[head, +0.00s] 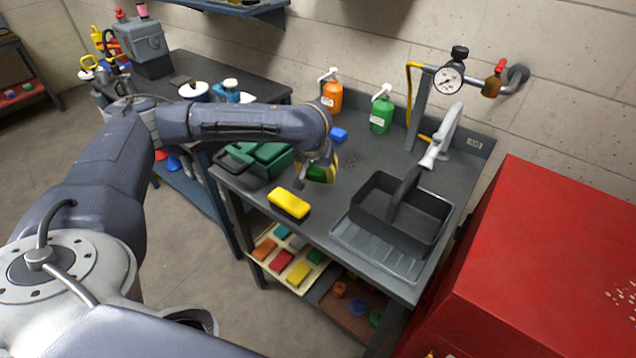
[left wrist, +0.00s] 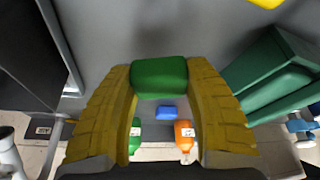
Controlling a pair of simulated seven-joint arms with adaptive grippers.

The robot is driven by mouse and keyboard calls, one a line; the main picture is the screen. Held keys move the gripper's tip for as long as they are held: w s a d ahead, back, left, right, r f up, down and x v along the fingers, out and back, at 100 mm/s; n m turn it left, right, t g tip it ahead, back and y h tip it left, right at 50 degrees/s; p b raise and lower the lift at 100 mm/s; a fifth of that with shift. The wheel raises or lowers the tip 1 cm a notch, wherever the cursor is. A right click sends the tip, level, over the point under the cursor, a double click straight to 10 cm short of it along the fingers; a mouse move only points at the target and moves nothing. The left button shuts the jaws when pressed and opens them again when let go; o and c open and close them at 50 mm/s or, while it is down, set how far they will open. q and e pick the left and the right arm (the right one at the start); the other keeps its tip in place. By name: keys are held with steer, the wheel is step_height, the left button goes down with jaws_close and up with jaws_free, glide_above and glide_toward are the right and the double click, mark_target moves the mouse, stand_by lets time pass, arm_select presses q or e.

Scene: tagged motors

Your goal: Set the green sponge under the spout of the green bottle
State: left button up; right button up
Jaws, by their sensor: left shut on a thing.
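The green bottle (head: 381,115), with a white pump spout, stands upright at the back of the grey counter; it also shows in the left wrist view (left wrist: 134,137), partly behind a finger. My left gripper (head: 325,172) is shut on the green sponge (head: 316,173), above the counter, in front of the bottles and apart from them. In the left wrist view the sponge (left wrist: 159,78) sits between the two yellow fingers (left wrist: 160,88). The arm hides part of the gripper in the head view. My right gripper is not in view.
An orange bottle (head: 332,96) and a blue sponge (head: 339,135) are at the back. A yellow sponge (head: 289,204) lies at the front edge, a green toolbox (head: 262,158) at left. A dark sink tray (head: 428,214) and a tap (head: 440,138) are at right.

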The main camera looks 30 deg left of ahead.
mark_target(318, 189)
arm_select(q)
steer(key=shift+f, duration=2.15)
steer(key=shift+f, duration=0.1)
steer(key=o, duration=0.8)
steer(key=v, duration=1.1)
steer(key=shift+o, duration=0.7)
steer(key=shift+s+d+r, duration=0.1)
steer(key=shift+s+r, duration=0.15)
steer(key=shift+r, duration=0.35)
